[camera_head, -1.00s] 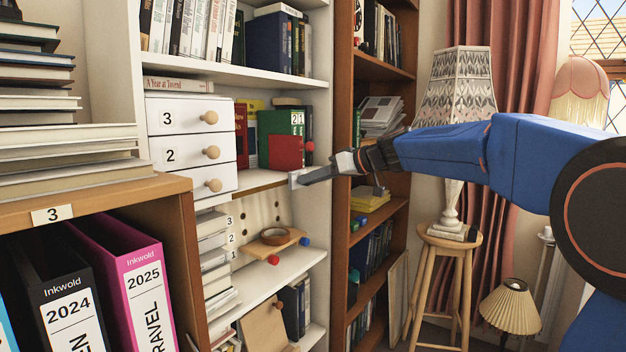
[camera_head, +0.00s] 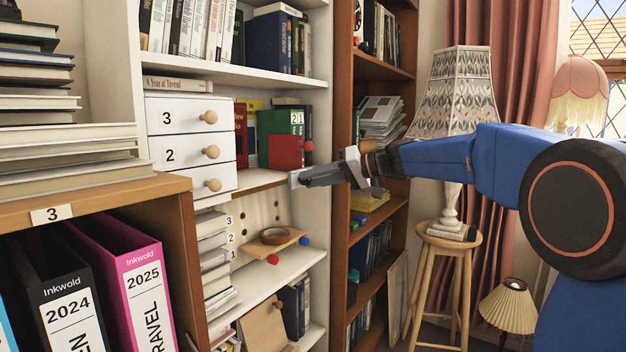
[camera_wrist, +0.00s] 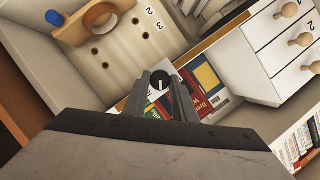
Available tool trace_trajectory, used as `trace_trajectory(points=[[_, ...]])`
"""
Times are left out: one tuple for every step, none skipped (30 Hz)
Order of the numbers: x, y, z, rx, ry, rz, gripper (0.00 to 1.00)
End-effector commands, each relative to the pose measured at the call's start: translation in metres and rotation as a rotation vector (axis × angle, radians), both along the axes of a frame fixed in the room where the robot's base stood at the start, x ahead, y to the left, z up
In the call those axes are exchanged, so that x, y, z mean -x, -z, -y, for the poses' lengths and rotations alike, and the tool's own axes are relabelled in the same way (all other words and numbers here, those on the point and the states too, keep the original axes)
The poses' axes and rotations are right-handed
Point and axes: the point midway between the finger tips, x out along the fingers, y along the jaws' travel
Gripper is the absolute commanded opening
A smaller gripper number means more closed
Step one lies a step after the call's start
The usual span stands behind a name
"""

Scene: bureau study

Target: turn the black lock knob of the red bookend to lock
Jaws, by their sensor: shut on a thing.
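The red bookend (camera_head: 286,151) stands on the middle shelf against a green book, right of the white drawers in the head view. My gripper (camera_head: 296,180) reaches in from the right, its tips at the front edge of that shelf, just below the bookend. In the wrist view, my gripper (camera_wrist: 162,80) is shut on the round black lock knob (camera_wrist: 161,77), one finger on each side. A white line shows on the knob's face, running nearly up and down in that picture. The knob is hidden in the head view. In the wrist view I cannot make out the bookend clearly.
White drawers (camera_head: 188,145) with wooden knobs stand left of the bookend. Below, a small wooden board (camera_head: 268,245) holds a tape roll. A brown bookcase (camera_head: 375,150) stands close behind my gripper. A lamp (camera_head: 455,100) on a stool is further right.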

Motion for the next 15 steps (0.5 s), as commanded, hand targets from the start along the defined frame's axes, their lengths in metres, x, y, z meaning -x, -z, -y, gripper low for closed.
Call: trace_trajectory(points=[[-0.0012, 0.0009, 0.0012, -0.027, 0.001, -0.035, 0.02], [-0.0012, 0.0012, 0.0012, -0.043, 0.002, -0.056, 0.02], [-0.0013, 0.0016, 0.0011, -0.068, 0.001, -0.087, 0.02], [-0.0016, 0.0019, 0.0012, -0.085, 0.002, -0.110, 0.02], [-0.0018, 0.0025, 0.0014, -0.102, 0.002, -0.132, 0.02], [-0.0019, 0.0028, 0.0014, -0.127, 0.002, -0.163, 0.02], [-0.0019, 0.0031, 0.0015, -0.144, 0.001, -0.185, 0.02], [-0.0021, 0.0033, 0.0018, -0.161, 0.002, -0.207, 0.02], [-0.0022, 0.0035, 0.0019, -0.185, 0.002, -0.238, 0.02], [-0.0021, 0.0037, 0.0020, -0.202, 0.001, -0.260, 0.02], [-0.0021, 0.0037, 0.0021, -0.220, 0.002, -0.282, 0.02], [-0.0024, 0.0041, 0.0022, -0.243, 0.002, -0.312, 0.02], [-0.0025, 0.0042, 0.0023, -0.260, 0.002, -0.334, 0.02], [-0.0025, 0.0043, 0.0024, -0.278, 0.002, -0.357, 0.02], [-0.0026, 0.0050, 0.0024, -0.301, 0.001, -0.388, 0.02]])
